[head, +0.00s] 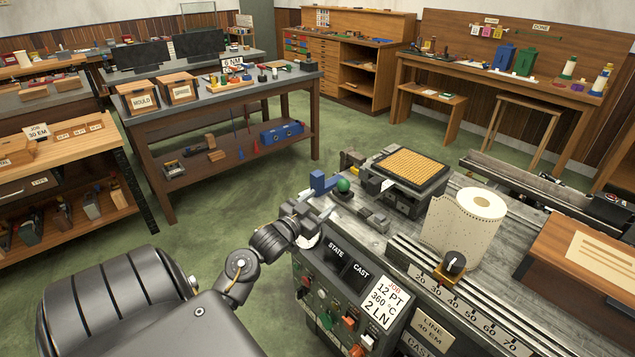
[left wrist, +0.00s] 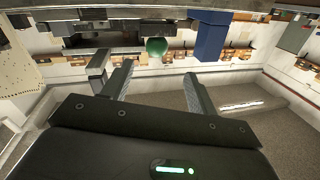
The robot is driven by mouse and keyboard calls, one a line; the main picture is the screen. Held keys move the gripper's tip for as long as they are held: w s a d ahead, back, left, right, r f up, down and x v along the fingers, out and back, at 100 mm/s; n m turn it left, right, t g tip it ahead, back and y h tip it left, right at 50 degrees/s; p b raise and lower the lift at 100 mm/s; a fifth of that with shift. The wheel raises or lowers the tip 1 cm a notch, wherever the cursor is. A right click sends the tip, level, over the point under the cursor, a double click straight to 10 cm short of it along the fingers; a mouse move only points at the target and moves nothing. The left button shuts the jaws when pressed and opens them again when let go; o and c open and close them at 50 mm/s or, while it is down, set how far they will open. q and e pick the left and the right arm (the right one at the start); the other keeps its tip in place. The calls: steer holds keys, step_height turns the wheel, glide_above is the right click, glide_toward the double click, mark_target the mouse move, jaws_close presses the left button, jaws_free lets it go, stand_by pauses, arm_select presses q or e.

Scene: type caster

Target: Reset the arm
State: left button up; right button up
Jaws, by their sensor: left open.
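My left arm reaches in from the left in the head view. My left gripper (head: 318,212) is at the near left edge of the caster machine (head: 377,233), close to a green ball knob (head: 343,185) and a blue block (head: 321,183). In the left wrist view, the two fingers of my left gripper (left wrist: 157,75) stand apart with nothing between them. The green knob (left wrist: 156,47) shows beyond the fingertips, and the blue block (left wrist: 210,36) is to its right. My right gripper is not in view.
The machine carries a paper roll (head: 463,228), a tan-topped unit (head: 408,167) and a front panel with a job card (head: 381,304). A wooden box (head: 580,257) is at the right. A workbench (head: 215,98) stands behind. Green floor (head: 240,195) is clear between them.

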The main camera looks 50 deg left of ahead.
arm_select(q)
steer(key=shift+s, duration=0.25)
stand_by(0.4)
